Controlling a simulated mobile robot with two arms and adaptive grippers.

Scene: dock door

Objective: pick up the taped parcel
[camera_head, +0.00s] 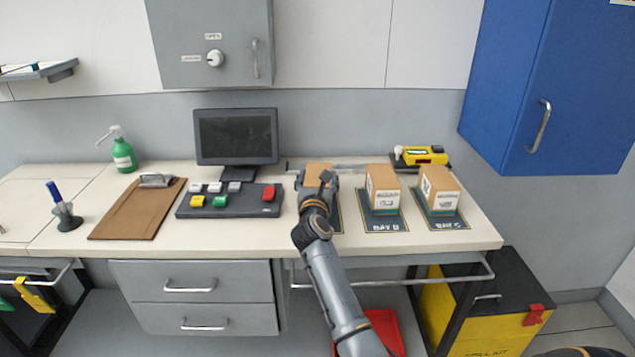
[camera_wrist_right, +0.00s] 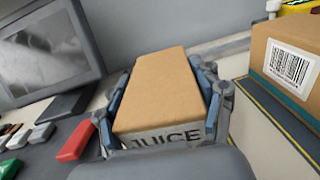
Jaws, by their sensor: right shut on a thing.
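My right gripper (camera_head: 318,184) is shut on a brown cardboard box (camera_head: 316,170) at the leftmost bay of the row. The right wrist view shows the box (camera_wrist_right: 160,85) between the two fingers (camera_wrist_right: 165,105), with the word JUICE on its near face. I see no tape on it. Two more cardboard boxes stand to its right, a middle box (camera_head: 383,187) and a right box (camera_head: 440,188), each with a white label. I cannot tell from the head view which one is taped. Whether the held box touches its mat is hidden. My left gripper is not in view.
A dark mat marked BAY B (camera_head: 384,224) and one marked BAY C (camera_head: 447,223) lie under the other boxes. A monitor (camera_head: 236,137) and a button panel (camera_head: 228,200) stand left of my gripper. A yellow device (camera_head: 424,155) sits behind the boxes.

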